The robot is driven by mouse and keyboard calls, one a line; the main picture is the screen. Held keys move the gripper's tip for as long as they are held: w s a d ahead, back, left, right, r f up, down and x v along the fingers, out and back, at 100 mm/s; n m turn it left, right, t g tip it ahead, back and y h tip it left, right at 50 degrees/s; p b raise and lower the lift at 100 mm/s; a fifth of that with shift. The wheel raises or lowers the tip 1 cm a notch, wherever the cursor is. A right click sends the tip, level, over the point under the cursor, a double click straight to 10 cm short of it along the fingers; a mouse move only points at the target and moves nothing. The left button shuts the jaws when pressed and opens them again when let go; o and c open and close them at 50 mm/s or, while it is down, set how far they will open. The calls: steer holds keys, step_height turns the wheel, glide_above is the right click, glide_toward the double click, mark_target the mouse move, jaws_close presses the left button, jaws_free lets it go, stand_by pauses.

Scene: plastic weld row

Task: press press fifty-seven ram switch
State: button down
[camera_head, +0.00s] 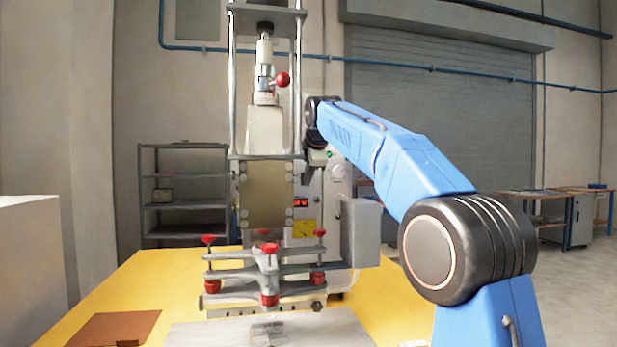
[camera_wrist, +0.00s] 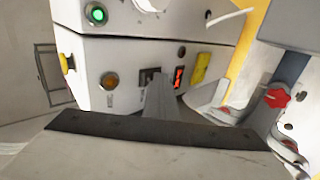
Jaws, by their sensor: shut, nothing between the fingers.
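The press (camera_head: 268,130) stands on a yellow table, with a pale control box (camera_head: 335,185) behind it. In the wrist view the box front (camera_wrist: 130,58) carries a green lit button (camera_wrist: 97,14), an orange round button (camera_wrist: 110,81), a small dark switch (camera_wrist: 147,76) and a red display (camera_wrist: 179,77). The labels are too small to read, so I cannot tell which control is the ram switch. My gripper (camera_wrist: 159,80) is shut and empty, its tip in front of the panel between the dark switch and the display. It partly hides the panel; contact cannot be told.
Clamp plates with red knobs (camera_head: 268,265) stand low at the press front. A brown sheet (camera_head: 115,328) lies on the yellow table (camera_head: 150,275). A grey shelf (camera_head: 183,207) stands behind; floor is open at right.

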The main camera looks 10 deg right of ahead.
steer(key=shift+w, duration=0.1)
steer(key=shift+r, duration=0.9)
steer(key=s+f+v, duration=0.1)
steer(key=v, duration=1.2)
steer(key=shift+s+f, duration=0.35)
